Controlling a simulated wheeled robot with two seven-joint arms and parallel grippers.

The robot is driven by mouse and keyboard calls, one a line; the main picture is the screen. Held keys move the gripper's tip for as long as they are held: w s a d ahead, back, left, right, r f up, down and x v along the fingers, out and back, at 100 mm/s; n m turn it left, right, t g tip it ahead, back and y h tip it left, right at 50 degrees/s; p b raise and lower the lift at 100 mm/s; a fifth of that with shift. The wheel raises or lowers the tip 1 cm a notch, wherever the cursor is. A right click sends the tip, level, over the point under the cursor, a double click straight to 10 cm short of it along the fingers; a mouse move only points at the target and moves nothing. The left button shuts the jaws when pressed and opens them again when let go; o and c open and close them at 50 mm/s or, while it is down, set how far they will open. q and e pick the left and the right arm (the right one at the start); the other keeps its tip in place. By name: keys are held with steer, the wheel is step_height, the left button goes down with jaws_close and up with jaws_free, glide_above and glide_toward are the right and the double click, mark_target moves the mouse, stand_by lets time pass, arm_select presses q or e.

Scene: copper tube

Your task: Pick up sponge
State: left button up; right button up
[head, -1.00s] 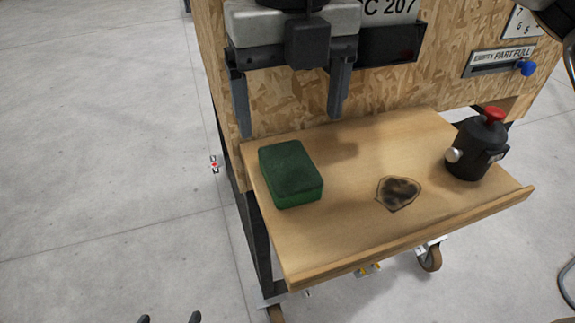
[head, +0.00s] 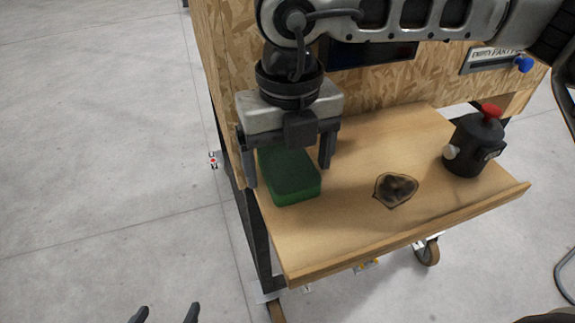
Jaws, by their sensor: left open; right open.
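The green sponge (head: 293,180) lies on the wooden shelf (head: 345,235), near its left edge. My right gripper (head: 288,178) reaches down over the sponge from above, its arm coming in from the upper right. Its two fingers are open, one at the left side of the sponge and one towards its right side. The gripper body hides the far part of the sponge. I cannot tell whether the fingers touch it. My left gripper (head: 166,316) shows only as two separated fingertips at the bottom edge, open and empty, away from the shelf.
A dark scorched patch (head: 396,189) marks the shelf right of the sponge. A black canister with a red knob (head: 474,143) stands at the shelf's right. A chipboard panel (head: 222,95) rises behind. The shelf has a raised front lip.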

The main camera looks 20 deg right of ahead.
steer(key=c, duration=1.1)
steer(key=shift+o, duration=0.2)
steer(key=shift+r, duration=0.1)
